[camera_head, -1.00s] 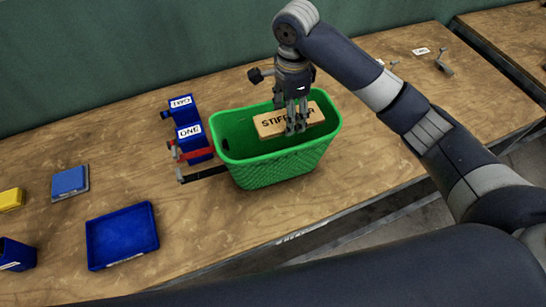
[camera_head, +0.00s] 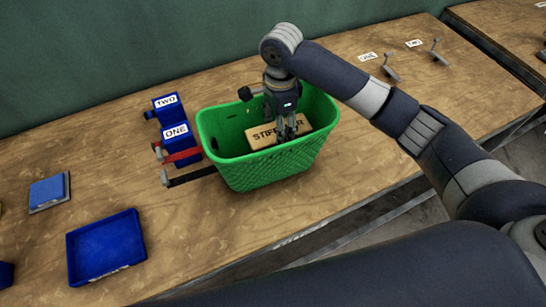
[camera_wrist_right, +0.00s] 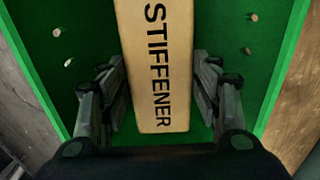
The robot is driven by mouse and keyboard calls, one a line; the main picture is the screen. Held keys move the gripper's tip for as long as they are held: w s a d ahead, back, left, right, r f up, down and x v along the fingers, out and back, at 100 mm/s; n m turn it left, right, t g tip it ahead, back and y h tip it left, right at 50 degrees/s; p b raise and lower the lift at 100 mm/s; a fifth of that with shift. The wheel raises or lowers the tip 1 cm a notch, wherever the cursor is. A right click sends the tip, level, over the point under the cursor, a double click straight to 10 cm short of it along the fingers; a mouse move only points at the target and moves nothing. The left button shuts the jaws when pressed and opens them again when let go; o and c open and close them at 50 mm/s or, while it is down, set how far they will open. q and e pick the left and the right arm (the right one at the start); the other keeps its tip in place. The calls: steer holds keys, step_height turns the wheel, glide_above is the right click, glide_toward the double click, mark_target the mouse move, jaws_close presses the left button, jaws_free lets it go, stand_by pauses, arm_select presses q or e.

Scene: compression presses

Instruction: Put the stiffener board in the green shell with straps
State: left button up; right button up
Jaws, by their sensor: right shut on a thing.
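The green shell (camera_head: 265,175) is an open basket-like tub on the wooden table, in the middle of the head view. A red strap (camera_head: 182,157) and a black strap (camera_head: 192,176) stick out from its left side. The stiffener board (camera_head: 263,140), a tan block lettered STIFFENER, is inside the shell's opening; its underside is hidden. My right gripper (camera_head: 291,136) points down into the shell and is shut on the board. In the right wrist view, its fingers flank the board (camera_wrist_right: 152,60), with green shell walls around. My left gripper is not in view.
Blue blocks labelled TWO (camera_head: 167,107) and ONE (camera_head: 180,143) stand left of the shell. A blue tray (camera_head: 106,247) and a small blue pad (camera_head: 48,191) lie further left. Small levers (camera_head: 389,68) stand at the far right.

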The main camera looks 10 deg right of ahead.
step_height(320, 180, down, 8)
steer(key=shift+r+p, duration=0.1)
steer(key=shift+p, duration=0.65)
steer(key=shift+s, duration=0.1)
steer(key=shift+f, duration=0.65)
steer(key=o, duration=0.8)
steer(key=shift+r, duration=0.65)
step_height(320, 180, up, 12)
steer(key=b, duration=0.2)
steer(key=shift+b, duration=0.4)
